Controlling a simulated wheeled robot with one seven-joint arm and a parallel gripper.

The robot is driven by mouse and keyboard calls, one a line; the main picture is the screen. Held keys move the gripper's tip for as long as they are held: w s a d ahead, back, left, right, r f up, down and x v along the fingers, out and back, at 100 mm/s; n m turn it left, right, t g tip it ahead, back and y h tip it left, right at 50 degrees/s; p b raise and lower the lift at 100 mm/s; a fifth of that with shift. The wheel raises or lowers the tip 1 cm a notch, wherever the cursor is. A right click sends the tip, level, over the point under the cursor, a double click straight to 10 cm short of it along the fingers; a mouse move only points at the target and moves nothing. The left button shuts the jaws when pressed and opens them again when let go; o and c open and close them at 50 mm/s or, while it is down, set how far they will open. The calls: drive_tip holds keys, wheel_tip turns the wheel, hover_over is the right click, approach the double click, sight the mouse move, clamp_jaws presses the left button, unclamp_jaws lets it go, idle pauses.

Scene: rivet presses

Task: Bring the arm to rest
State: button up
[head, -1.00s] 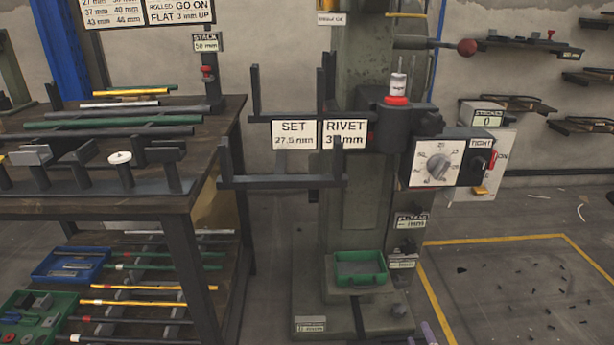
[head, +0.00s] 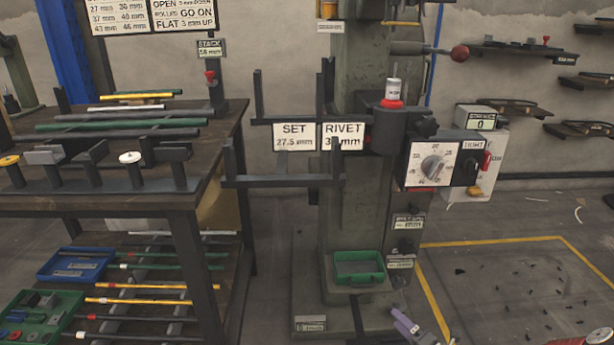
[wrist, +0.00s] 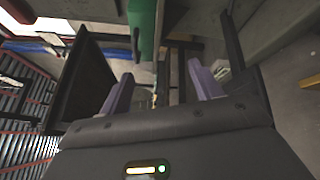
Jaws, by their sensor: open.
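My gripper shows in the wrist view (wrist: 160,95) with its two purple fingers spread wide apart and nothing between them. In the head view, part of my gripper (head: 405,322) shows low at the bottom edge, in front of the base of the rivet press (head: 360,215). It is below and to the right of the green tray (head: 358,268) on the press base, and looks apart from it. The press has a dial (head: 433,166) and plates reading SET 27.5 mm (head: 294,136) and RIVET (head: 343,136).
A dark workbench (head: 200,200) with rods and holders stands on the left. Its lower shelf carries a blue tray (head: 75,265) and a green tray (head: 40,315). Dark forked brackets (head: 285,181) stick out left of the press. Floor inside the yellow line (head: 432,300) is mostly open.

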drive_tip(key=s+a+r+n+g+p, duration=0.1)
drive_tip(key=s+a+r+n+g, duration=0.7)
drive_tip(key=n, duration=0.5)
drive_tip(key=s+a+r+n+g, duration=0.3)
drive_tip(key=a+r+n+g, duration=0.25)
drive_tip(key=r+n, duration=0.65)
drive_tip(key=s+d+r+n+t+h+p, duration=0.1)
drive_tip(key=s+r+n+t+h, duration=0.3)
drive_tip(key=s+r+n+h, duration=0.5)
drive_tip(key=s+d+r+n, duration=0.1)
drive_tip(key=s+r+n, duration=0.5)
drive_tip(key=n, duration=0.3)
drive_tip(key=shift+s+d+r+n+h, duration=0.3)
drive_tip(key=shift+d+h, duration=0.1)
